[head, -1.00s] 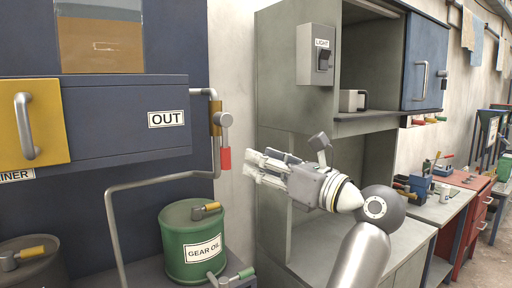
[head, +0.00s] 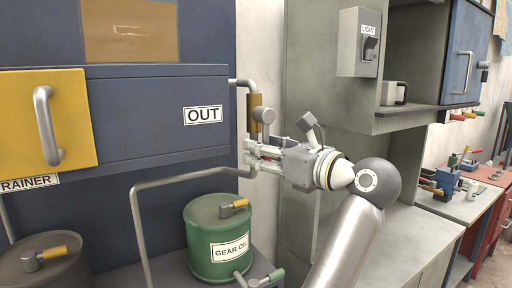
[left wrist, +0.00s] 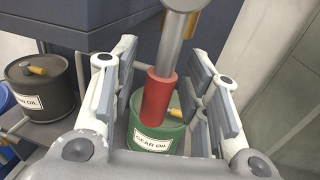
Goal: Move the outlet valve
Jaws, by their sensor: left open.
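The outlet valve (head: 255,108) has a brass body on the grey pipe beside the OUT label (head: 203,115). Its grey lever hangs down and ends in a red grip (left wrist: 160,98), seen clearly in the left wrist view. My left gripper (head: 251,156) is at the lever's lower end and hides most of the red grip in the head view. In the left wrist view its open fingers stand on either side of the red grip, with a visible gap at each side. My right gripper is in neither view.
A green gear oil drum (head: 216,246) stands below the valve, with a dark drum (head: 45,262) to the left. A bent grey pipe (head: 137,222) runs in front of the blue housing (head: 150,100). A grey cabinet (head: 306,130) with a light switch (head: 369,47) stands to the right.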

